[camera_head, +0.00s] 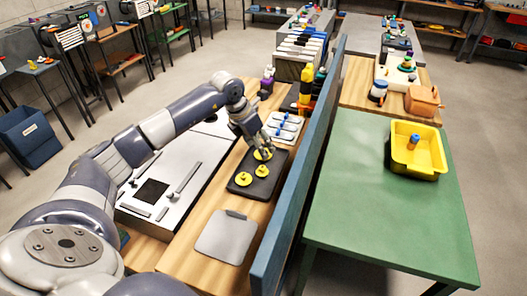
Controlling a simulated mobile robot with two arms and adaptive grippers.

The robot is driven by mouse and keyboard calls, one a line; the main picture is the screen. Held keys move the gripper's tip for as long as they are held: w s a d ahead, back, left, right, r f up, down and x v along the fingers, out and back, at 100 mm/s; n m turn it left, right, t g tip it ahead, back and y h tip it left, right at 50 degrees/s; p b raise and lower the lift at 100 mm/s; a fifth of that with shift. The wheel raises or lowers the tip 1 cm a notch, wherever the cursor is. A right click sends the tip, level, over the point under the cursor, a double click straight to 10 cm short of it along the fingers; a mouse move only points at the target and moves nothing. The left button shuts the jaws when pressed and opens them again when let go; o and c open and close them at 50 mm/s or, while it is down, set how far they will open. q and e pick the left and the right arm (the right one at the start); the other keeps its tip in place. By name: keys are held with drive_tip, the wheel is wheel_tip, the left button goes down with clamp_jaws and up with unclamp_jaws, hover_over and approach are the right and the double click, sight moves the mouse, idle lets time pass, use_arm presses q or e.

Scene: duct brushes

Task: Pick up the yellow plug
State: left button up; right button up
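Three yellow plugs sit on a black tray (248,190) on the wooden bench: a far one (262,155), a middle one (261,172) and a near left one (243,179). My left gripper (264,148) points down at the far plug and partly covers it. The fingers are small and dark here, so I cannot tell whether they touch the plug or are open or shut. My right gripper is not in view.
A blue divider (305,165) runs close along the tray's right side. A white rack with blue items (284,126) stands just behind the tray. A grey mat (226,236) lies in front. A yellow bin (418,150) stands on the green table (375,215).

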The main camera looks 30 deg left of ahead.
use_arm(q)
drive_tip(key=shift+p+x, duration=0.35)
drive_tip(key=shift+x, duration=1.2)
drive_tip(key=c, duration=0.3)
drive_tip(key=shift+r, duration=0.15)
